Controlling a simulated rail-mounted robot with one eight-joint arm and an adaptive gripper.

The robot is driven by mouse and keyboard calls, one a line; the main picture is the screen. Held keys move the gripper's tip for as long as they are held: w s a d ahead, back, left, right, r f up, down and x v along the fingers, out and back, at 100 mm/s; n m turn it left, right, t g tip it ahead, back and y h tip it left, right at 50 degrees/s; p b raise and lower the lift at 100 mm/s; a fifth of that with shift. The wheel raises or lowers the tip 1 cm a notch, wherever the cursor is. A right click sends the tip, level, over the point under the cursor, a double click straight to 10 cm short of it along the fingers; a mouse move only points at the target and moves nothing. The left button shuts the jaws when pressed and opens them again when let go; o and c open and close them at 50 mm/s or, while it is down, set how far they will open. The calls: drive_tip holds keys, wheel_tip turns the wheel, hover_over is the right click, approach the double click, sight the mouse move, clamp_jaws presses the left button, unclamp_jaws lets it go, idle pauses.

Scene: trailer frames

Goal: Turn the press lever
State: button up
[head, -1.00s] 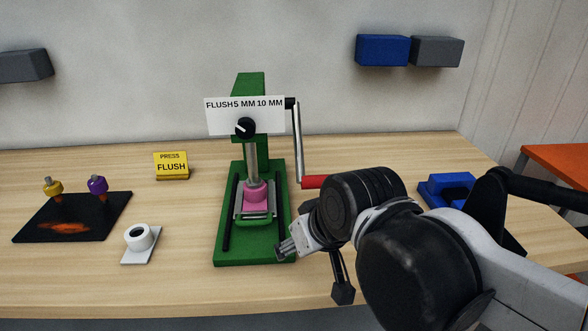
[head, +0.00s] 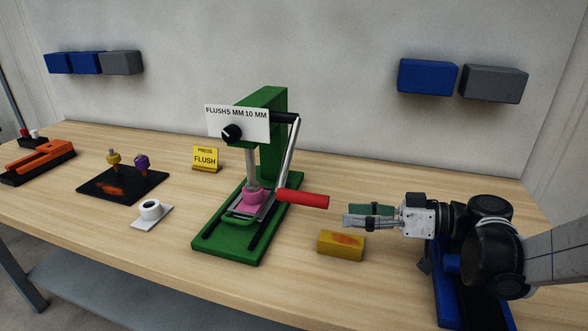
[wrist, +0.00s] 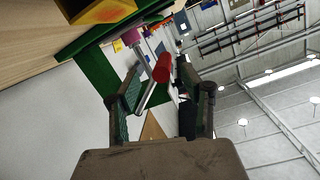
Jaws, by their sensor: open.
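The green press (head: 272,150) stands on the bench, with a white panel (head: 236,122) reading FLUSH, 5 MM, 10 MM and a black knob (head: 232,132). Its lever (head: 287,155) is a metal bar hanging down from a pivot at the upper right, ending in a red handle (head: 303,199) that points right. A pink piece (head: 252,198) sits under the ram. My gripper (head: 346,215) is to the right of the red handle, pointing left, apart from it. In the wrist view the red handle (wrist: 161,68) shows ahead between the open, empty fingers (wrist: 165,95).
A yellow block (head: 341,246) lies below my gripper. A yellow PRESS FLUSH sign (head: 206,158), a white ring on a plate (head: 151,210) and a black mat (head: 110,188) with two knobbed pieces are left of the press. Blue and grey bins (head: 428,77) hang on the wall.

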sight(302, 197)
drive_tip(key=w+a, duration=0.1)
drive_tip(key=a, duration=0.2)
drive_tip(key=w+a+n+y, duration=0.1)
drive_tip(key=w+a, duration=0.1)
drive_tip(key=a, duration=0.2)
drive_tip(key=w+a+r+n+y, duration=0.1)
drive_tip(key=a, duration=0.3)
drive_tip(key=shift+w+b, duration=0.35)
drive_tip(key=shift+w, duration=0.05)
clamp_jaws()
idle(0.4)
